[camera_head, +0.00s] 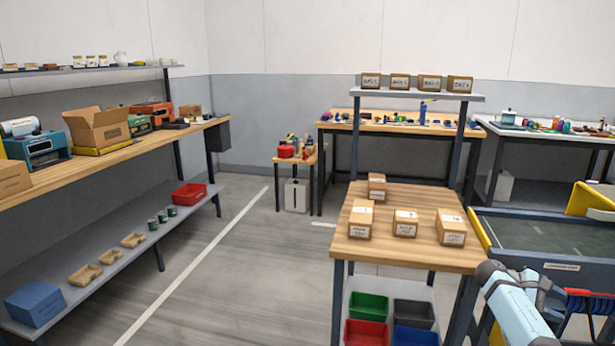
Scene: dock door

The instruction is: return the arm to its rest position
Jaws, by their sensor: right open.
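My right arm shows at the lower right, with a pale blue link and dark joints beside the wooden table. My right gripper (590,299) is at the right edge, in front of the dark-topped bench, with dark and red parts. It is open, and I see nothing held in it; its fingertips are hard to make out. My left arm and gripper are not in view.
A wooden table (398,253) with several cardboard boxes stands close to my right arm, with green, red and blue bins below. A dark-topped bench (535,239) with yellow edges is behind the arm. The floor (225,290) at centre left is clear.

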